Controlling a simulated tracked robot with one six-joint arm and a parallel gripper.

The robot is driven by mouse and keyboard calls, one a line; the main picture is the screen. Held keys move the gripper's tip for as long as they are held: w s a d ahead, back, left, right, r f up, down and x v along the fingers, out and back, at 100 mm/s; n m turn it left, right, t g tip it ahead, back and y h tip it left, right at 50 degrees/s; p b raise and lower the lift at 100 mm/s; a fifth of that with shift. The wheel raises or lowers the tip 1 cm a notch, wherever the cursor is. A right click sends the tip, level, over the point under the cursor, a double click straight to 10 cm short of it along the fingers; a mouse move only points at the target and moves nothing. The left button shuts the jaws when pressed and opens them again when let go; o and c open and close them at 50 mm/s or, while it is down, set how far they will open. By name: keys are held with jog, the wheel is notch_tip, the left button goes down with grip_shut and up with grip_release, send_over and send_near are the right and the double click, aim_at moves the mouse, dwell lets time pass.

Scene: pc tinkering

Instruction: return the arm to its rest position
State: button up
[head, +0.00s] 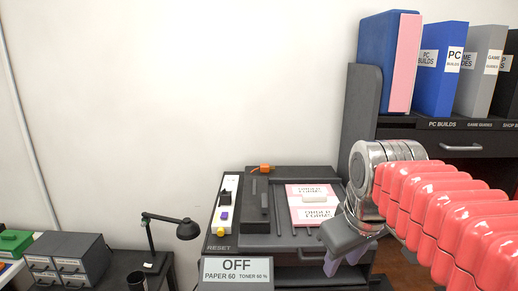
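My arm (440,205), with red ribbed segments and a silver joint, reaches in from the right edge of the head view. My gripper (338,264) hangs at its end, pointing down, with a grey body and purplish parts below it. It is in front of the right side of a dark printer-like machine (257,240). The gripper tips are small and partly hidden, so I cannot tell whether they are open or shut, or whether anything is between them.
Pink-and-white order forms (310,214) lie on the machine, beside a panel marked RESET (220,246). A sign reading OFF (236,268) is in front. Binders (438,75) stand on a shelf (440,134) at right. A desk lamp (186,229) and grey drawers (70,258) are at left.

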jog(key=s+f+m+t, duration=0.1)
jog(key=s+f+m, duration=0.3)
jog(key=s+f, duration=0.5)
jog(key=shift+s+a+f+m, duration=0.2)
jog(key=shift+s+m, duration=0.1)
jog(key=shift+s, duration=0.4)
